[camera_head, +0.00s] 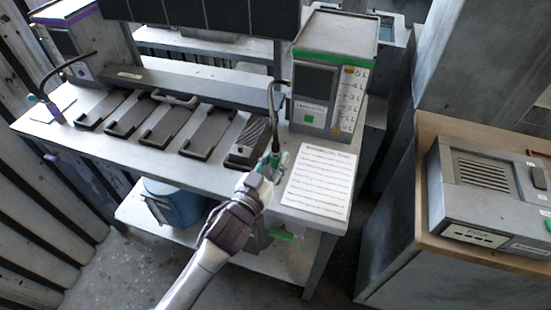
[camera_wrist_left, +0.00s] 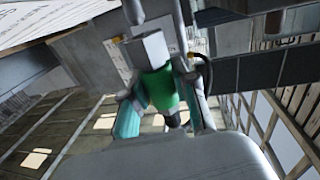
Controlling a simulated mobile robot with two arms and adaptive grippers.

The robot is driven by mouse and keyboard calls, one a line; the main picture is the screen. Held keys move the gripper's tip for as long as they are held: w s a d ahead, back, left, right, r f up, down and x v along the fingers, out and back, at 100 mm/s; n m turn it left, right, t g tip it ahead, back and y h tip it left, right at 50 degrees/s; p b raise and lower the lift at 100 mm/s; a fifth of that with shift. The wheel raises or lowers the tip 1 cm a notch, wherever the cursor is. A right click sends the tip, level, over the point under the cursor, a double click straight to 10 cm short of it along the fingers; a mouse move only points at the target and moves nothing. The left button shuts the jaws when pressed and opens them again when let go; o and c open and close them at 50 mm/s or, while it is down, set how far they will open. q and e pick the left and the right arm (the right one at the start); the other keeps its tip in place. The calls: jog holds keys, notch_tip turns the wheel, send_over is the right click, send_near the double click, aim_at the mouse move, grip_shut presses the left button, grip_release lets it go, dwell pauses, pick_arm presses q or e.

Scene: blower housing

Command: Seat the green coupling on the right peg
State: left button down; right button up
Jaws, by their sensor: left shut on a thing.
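The green coupling (camera_wrist_left: 162,92) sits between the two fingers of my left gripper (camera_wrist_left: 166,112) in the left wrist view. A pale grey block is at its upper end and a dark narrow part at its lower end. In the head view my left gripper (camera_head: 268,170) is shut on the coupling at the bench's front edge, left of the white sheet. A dark cable (camera_head: 272,105) runs down to it from the green-trimmed box. I cannot make out the right peg, nor whether the coupling touches it. My right gripper is not in view.
The green-trimmed box (camera_head: 333,75) stands at the bench's back right. A printed sheet (camera_head: 320,180) lies in front of it. Several dark trays (camera_head: 165,122) line the bench (camera_head: 95,148) to the left. A blue bin (camera_head: 170,201) is below. A grey unit (camera_head: 485,190) stands at right.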

pick_arm(q)
jog(key=shift+f+b, duration=0.4)
jog(key=shift+f, duration=0.2)
jog(key=shift+f+b, duration=0.55)
jog(key=shift+f, duration=0.15)
jog(key=c, duration=0.8)
grip_release()
jog(key=v, duration=1.2)
